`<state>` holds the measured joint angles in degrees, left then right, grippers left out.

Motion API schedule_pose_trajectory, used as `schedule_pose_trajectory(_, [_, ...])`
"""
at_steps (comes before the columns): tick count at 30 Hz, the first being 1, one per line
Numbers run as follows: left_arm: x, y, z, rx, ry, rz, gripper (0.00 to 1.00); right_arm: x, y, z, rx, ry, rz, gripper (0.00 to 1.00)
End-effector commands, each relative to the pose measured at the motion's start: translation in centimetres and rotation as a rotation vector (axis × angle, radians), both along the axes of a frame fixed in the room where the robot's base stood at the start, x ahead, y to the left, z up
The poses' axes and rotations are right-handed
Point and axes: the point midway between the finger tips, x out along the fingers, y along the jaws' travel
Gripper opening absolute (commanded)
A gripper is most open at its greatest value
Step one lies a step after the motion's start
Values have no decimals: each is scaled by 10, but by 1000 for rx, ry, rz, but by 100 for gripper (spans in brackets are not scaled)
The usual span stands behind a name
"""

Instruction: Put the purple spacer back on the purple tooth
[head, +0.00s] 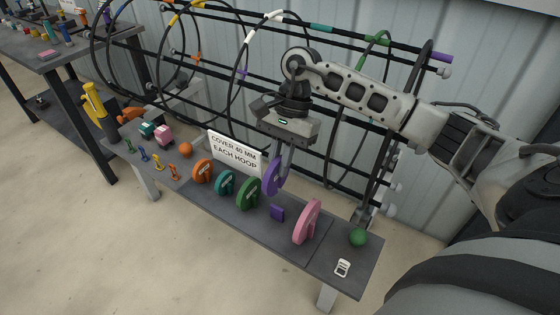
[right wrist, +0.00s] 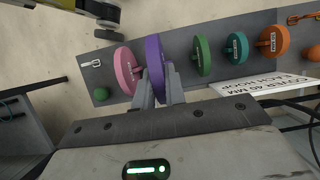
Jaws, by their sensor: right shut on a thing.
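The purple spacer (head: 272,178) is a thick disc, held upright on edge by my right gripper (head: 284,165). In the right wrist view the purple spacer (right wrist: 155,62) stands between the two finger pads, with the gripper shut on it. A small purple block, seemingly the purple tooth (head: 277,213), stands up from the dark bench just below and slightly right of the spacer. The spacer appears above the bench and apart from the block; the exact height is hard to tell. The block is hidden in the right wrist view. My left gripper is not in view.
A green disc (head: 249,193) stands close left and a pink disc (head: 307,221) close right on the bench (head: 325,262). Teal (head: 225,182) and orange (head: 202,171) discs stand farther left. A sign (head: 235,152) and the black hoop cage (head: 330,172) are behind.

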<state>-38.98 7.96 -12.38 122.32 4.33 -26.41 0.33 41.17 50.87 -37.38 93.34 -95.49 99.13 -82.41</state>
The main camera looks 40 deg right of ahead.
Motion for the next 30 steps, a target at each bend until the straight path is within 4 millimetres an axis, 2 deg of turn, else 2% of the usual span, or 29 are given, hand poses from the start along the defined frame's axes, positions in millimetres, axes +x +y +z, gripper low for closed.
schedule_pose_trajectory(4, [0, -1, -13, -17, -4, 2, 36, 0, 0, -18, 0, 0, 0, 0])
schedule_pose_trajectory(15, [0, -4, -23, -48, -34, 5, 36, 0, 0, -52, 1, 1, 1, 0])
schedule_pose_trajectory(21, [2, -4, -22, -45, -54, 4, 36, 0, 0, -60, 1, 0, 1, 0])
schedule_pose_trajectory(30, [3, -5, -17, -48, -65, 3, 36, 0, 0, -61, 1, 0, 1, 0])
